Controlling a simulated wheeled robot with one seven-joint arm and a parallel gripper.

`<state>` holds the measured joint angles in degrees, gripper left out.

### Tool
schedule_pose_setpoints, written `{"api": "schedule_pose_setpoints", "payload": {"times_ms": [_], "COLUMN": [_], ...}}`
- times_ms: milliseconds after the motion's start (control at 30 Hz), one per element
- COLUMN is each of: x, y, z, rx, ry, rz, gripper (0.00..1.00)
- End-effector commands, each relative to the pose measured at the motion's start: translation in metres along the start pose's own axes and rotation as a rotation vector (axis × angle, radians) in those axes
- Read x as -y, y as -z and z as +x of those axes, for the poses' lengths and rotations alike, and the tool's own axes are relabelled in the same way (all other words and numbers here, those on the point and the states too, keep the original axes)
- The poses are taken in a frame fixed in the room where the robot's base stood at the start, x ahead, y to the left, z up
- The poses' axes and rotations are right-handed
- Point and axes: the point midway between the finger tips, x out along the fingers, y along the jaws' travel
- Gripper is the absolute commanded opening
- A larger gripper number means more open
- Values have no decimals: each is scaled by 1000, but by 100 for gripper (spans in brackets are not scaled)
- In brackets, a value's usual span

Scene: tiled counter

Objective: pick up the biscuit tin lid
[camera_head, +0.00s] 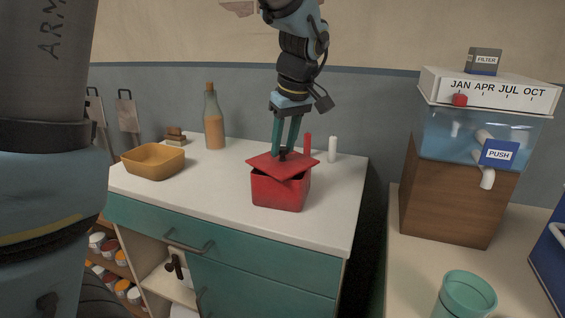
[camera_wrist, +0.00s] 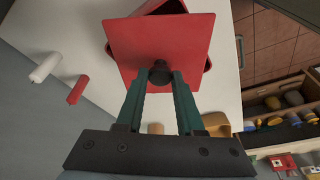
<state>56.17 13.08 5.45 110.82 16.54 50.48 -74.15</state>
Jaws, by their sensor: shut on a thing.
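The biscuit tin lid (camera_head: 297,163) is a flat red square with a small black knob on top. It also shows in the wrist view (camera_wrist: 130,58). My gripper (camera_head: 283,152) is shut on the lid's black knob; its two green fingers pinch the knob (camera_wrist: 161,72) from both sides in the wrist view. The red biscuit tin (camera_head: 279,189) stands on the white counter below the lid. The lid sits slightly tilted and turned over the tin, with a dark gap at the front. Whether its far edge touches the tin is hidden.
A red candle (camera_head: 308,143) and a white candle (camera_head: 332,150) stand behind the tin. An orange bowl (camera_head: 153,164) and a bottle (camera_head: 213,120) stand to the left. A water dispenser (camera_head: 470,140) is at the right. The counter's front right is clear.

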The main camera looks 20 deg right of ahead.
Motion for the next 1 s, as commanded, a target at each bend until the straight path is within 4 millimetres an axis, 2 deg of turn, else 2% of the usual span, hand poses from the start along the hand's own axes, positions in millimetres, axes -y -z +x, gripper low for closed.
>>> {"api": "schedule_pose_setpoints", "payload": {"times_ms": [33, 167, 633, 767, 1000], "x": [0, 0, -1, -1, -1], "y": [0, 0, 2, 7, 20], "z": [0, 0, -6, -24, -69], "rx": [0, 0, -1, -3, -2], "ry": [0, 0, -2, -6, -4], "rz": [0, 0, -1, -2, -2], "gripper": [13, 0, 0, 0, 0]}}
